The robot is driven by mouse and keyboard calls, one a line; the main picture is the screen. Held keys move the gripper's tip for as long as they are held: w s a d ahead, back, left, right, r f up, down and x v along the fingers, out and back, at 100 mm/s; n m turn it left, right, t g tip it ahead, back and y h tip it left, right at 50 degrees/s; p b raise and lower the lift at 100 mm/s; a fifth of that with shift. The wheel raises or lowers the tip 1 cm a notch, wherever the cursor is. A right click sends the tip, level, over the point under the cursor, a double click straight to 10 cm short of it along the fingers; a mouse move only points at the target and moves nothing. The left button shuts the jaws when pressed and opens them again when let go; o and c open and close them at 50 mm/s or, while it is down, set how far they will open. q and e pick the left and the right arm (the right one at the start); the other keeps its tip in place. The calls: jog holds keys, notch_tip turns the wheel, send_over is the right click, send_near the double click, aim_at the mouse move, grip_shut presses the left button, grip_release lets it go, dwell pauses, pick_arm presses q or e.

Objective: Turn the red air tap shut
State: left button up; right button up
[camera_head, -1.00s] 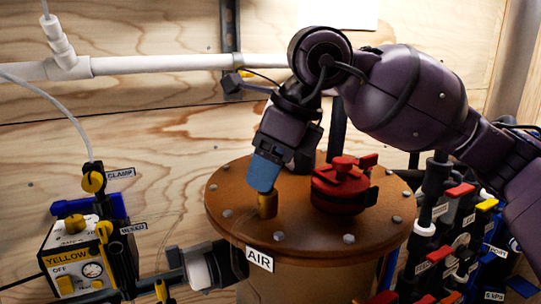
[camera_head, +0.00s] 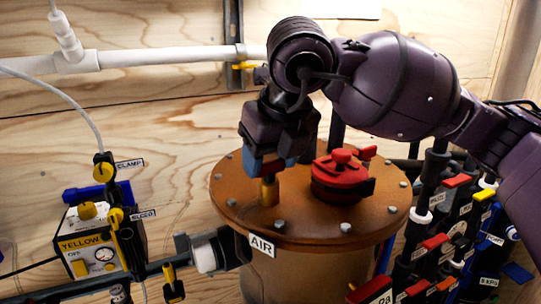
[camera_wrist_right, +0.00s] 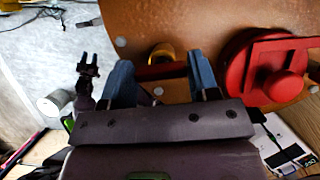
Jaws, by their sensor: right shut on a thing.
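The red air tap shows in the right wrist view as a red bar handle (camera_wrist_right: 165,71) beside a brass fitting (camera_wrist_right: 162,52) on the brown lid. In the head view the brass fitting (camera_head: 269,191) stands upright above the AIR label (camera_head: 262,244), and the gripper mostly hides the red handle. My right gripper (camera_wrist_right: 164,84) is shut on the red handle, with a blue finger at each end of it. In the head view the right gripper (camera_head: 266,166) points down over the brass fitting. My left gripper is not identifiable in either view.
A red cap (camera_head: 341,177) stands close to the right on the brown lid (camera_head: 310,225), which has bolts around its rim. A yellow box (camera_head: 88,250) and CLAMP tap (camera_head: 104,166) are at left. A crowded rack of coloured taps (camera_head: 437,240) is at right.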

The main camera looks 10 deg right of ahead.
dwell(0.3)
jog(key=o, duration=0.8)
jog(key=shift+o, duration=0.6)
jog(key=shift+r, duration=0.1)
jog(key=v, duration=1)
jog(key=shift+r+p, duration=0.3)
jog(key=shift+s, duration=0.15)
